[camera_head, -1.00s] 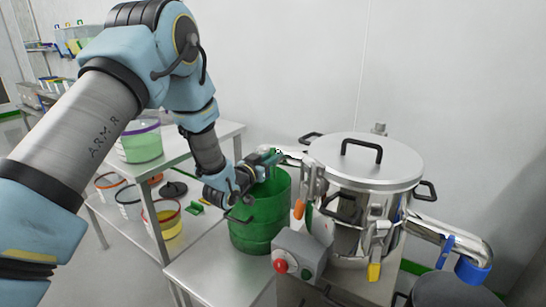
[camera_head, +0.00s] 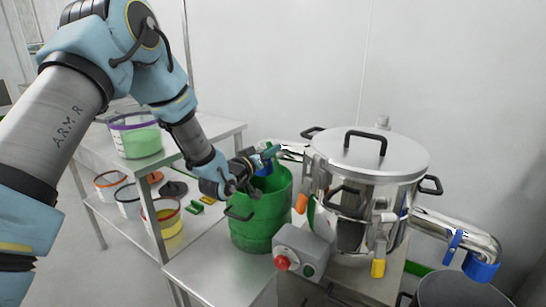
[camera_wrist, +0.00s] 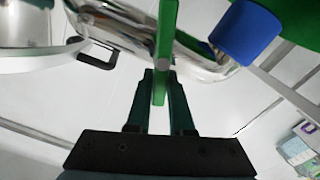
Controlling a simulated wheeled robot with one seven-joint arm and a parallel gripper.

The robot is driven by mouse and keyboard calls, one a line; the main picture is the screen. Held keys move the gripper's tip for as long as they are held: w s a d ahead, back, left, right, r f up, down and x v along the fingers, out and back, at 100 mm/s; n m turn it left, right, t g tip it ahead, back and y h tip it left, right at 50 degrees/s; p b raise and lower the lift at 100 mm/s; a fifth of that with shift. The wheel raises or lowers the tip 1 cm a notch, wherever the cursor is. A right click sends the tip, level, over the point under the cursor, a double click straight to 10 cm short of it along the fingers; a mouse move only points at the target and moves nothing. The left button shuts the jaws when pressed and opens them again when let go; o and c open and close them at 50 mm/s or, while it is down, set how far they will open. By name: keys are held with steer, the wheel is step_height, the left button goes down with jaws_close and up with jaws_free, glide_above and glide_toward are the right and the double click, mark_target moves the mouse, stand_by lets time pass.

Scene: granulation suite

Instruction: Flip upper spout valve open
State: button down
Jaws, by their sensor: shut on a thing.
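The steel vessel (camera_head: 365,185) stands at the right with a lidded top. Its upper spout (camera_head: 292,148) leaves the left side and ends in a blue outlet (camera_head: 263,168) over the green bucket (camera_head: 258,215). In the wrist view the spout is a shiny steel pipe (camera_wrist: 195,58) with a blue end (camera_wrist: 245,32). The green valve lever (camera_wrist: 166,35) crosses that pipe and runs between my fingers. My gripper (camera_wrist: 160,80) is shut on this lever. In the head view my gripper (camera_head: 270,153) is beside the spout, above the bucket; the lever is mostly hidden there.
A lower spout (camera_head: 450,232) with a blue handle and blue outlet (camera_head: 480,267) sticks out right over a grey bin (camera_head: 455,290). A control box (camera_head: 300,250) with a red button stands in front of the vessel. A shelf (camera_head: 205,130) with several tubs is at left.

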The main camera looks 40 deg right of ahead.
steer(key=shift+w+a+f+n+b, duration=0.1)
steer(key=shift+w+f+n+b, duration=0.4)
steer(key=shift+n, duration=1.65)
steer(key=shift+w+a+f+n+b, duration=0.1)
steer(key=shift+f+n+b, duration=0.5)
steer(key=shift+n, duration=1.6)
steer(key=shift+w+f+n+b, duration=0.2)
steer(key=shift+n+b, duration=0.7)
steer(key=shift+n, duration=1.25)
steer(key=c, duration=0.8)
jaws_free()
steer(key=b+v, duration=0.1)
steer(key=v, duration=1)
